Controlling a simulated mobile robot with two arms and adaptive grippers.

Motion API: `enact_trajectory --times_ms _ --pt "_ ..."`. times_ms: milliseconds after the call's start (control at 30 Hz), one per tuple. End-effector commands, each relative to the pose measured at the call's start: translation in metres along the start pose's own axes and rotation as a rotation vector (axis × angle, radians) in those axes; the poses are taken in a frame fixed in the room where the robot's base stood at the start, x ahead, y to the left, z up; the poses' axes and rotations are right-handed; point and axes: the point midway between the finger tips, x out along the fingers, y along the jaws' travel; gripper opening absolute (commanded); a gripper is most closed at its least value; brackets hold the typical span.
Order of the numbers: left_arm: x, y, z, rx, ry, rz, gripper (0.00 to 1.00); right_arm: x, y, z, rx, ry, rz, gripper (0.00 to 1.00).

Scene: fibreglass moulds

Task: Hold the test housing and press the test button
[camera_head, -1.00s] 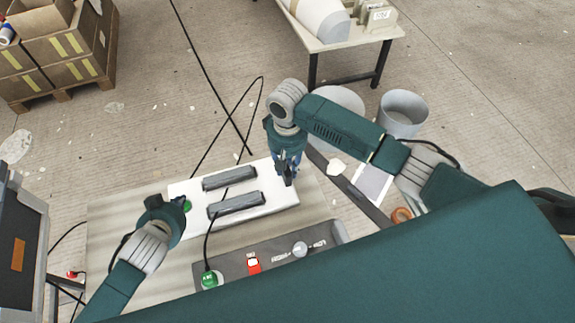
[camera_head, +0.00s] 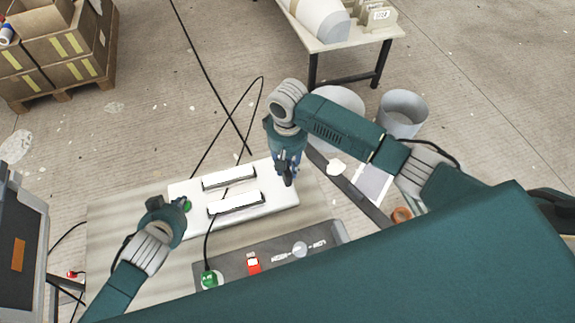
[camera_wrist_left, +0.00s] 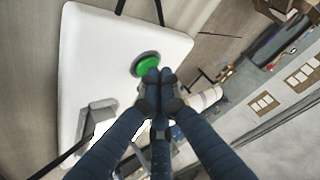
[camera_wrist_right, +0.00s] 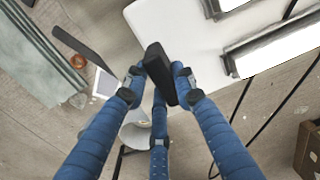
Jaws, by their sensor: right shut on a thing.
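The test housing (camera_head: 284,199) is a white slab lying on the bench. Two long light bars (camera_head: 229,179) on it glow white. The green test button (camera_head: 187,205) is at its left end. My left gripper (camera_head: 181,207) is at that button. In the left wrist view its shut fingertips (camera_wrist_left: 160,78) overlap the near edge of the green button (camera_wrist_left: 146,64); contact is hard to tell. My right gripper (camera_head: 286,174) is at the housing's right end. In the right wrist view its fingers are shut on a black handle (camera_wrist_right: 158,72) at the housing's edge.
Black cables run across the housing and floor. A grey bucket (camera_head: 403,112) and a table (camera_head: 330,42) stand behind.

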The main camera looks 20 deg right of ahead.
Motion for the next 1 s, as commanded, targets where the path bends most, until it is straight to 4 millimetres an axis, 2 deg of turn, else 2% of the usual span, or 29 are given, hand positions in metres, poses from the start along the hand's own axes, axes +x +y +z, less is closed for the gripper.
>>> enact_trajectory --times_ms 500,1000 --pt "-0.007 -0.002 -0.004 0.0 -0.003 0.001 0.0 -0.001 -0.001 -0.001 -0.001 0.002 -0.001 0.0" --pt "-0.04 -0.015 -0.037 -0.001 0.0 0.0 0.0 -0.001 -0.001 -0.001 0.0 0.002 -0.001 0.0"
